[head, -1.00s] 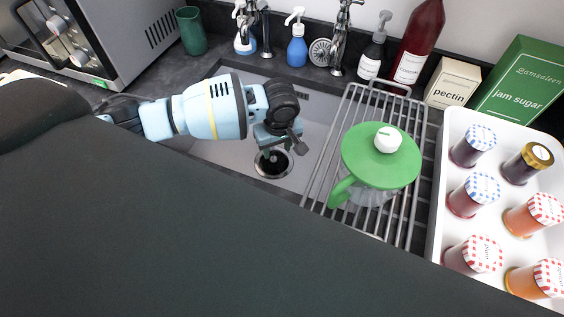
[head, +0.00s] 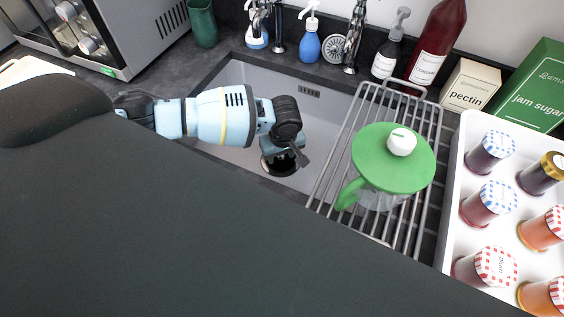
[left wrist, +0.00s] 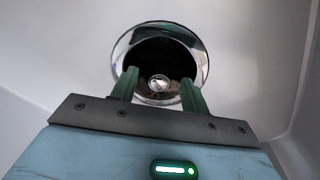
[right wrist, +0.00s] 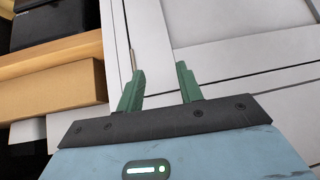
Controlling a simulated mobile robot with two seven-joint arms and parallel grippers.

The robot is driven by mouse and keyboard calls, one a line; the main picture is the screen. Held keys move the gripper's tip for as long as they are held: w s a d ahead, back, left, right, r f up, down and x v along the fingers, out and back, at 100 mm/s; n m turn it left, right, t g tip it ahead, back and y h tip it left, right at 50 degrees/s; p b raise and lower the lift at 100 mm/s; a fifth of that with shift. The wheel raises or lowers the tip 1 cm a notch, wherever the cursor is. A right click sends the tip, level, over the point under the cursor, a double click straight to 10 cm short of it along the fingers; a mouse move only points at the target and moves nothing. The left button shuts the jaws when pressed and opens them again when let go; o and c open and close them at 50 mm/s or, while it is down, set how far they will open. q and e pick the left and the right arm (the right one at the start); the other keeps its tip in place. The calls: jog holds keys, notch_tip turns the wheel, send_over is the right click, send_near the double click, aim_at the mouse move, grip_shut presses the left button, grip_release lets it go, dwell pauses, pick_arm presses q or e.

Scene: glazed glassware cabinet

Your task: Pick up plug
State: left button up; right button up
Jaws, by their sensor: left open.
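The steel drain ring (left wrist: 196,50) is set in the sink floor, with a dark opening inside it. A small shiny round knob (left wrist: 159,84) shows in the middle of that dark opening; it looks like part of the plug, whose body I cannot make out. My left gripper (left wrist: 159,77) is open, its green fingers either side of the knob in the picture, not closed on it. In the head view the left gripper (head: 284,160) hangs over the drain (head: 270,168) and partly hides it. My right gripper (right wrist: 161,70) is open and empty, away from the sink, facing pale panels.
A wire rack (head: 321,181) right of the sink bears a green-lidded glass jug (head: 385,160). A white tray (head: 454,190) of jars stands farther right. Taps (head: 353,42), a blue bottle (head: 309,45) and a round metal disc (head: 334,48) line the back.

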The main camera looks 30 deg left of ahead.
aim_at(281, 158)
pick_arm(q)
jog(key=shift+f, duration=0.3)
jog(key=shift+c, duration=0.3)
grip_shut()
pick_arm(e)
jog(key=shift+w, duration=0.1)
pick_arm(q)
jog(key=shift+r, duration=0.1)
